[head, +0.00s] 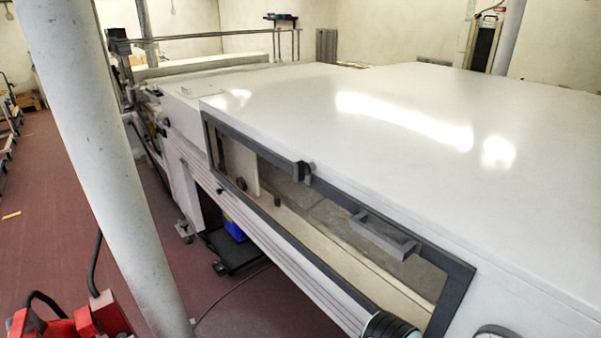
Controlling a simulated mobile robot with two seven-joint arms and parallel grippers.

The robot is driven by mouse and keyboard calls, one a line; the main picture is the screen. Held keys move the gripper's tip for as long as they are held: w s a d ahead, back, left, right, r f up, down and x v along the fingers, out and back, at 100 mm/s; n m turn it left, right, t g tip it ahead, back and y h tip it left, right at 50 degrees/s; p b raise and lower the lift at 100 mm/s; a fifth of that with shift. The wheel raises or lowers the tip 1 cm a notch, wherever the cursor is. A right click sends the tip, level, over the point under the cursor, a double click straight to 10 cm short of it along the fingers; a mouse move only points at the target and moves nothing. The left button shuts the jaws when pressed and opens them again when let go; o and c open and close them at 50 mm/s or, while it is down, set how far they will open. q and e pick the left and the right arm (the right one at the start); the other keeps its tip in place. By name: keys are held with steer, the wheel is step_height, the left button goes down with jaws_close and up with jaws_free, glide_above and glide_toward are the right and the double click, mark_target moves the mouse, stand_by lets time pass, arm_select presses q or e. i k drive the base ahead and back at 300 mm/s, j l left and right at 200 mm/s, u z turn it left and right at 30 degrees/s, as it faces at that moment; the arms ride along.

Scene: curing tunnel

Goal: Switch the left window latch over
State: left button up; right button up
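A long window with a dark grey frame (268,147) is set in the near side of the white tunnel housing (480,120). A small black latch (303,171) sits on the frame's upper edge, left of the grey bar handle (385,238). Its exact position, over or back, is too small to tell. A small dark knob (220,191) shows at the frame's lower left edge. Neither of my grippers is in view. A dark ribbed round part at the bottom edge looks like part of my arm and covers some of the frame's lower edge.
A thick white pillar (95,150) stands at the left, in front of the machine's far end. A red object (75,322) with a black cable is at the bottom left. The reddish floor (35,200) at the left is mostly clear. A blue container (234,229) is under the machine.

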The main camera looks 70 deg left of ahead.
mark_target(303, 170)
steer(key=k+j+u, duration=0.15)
steer(key=u, duration=0.15)
steer(key=k+j+u, duration=0.1)
steer(key=u, duration=0.25)
steer(key=j+u, duration=0.1)
steer(key=u, duration=1.5)
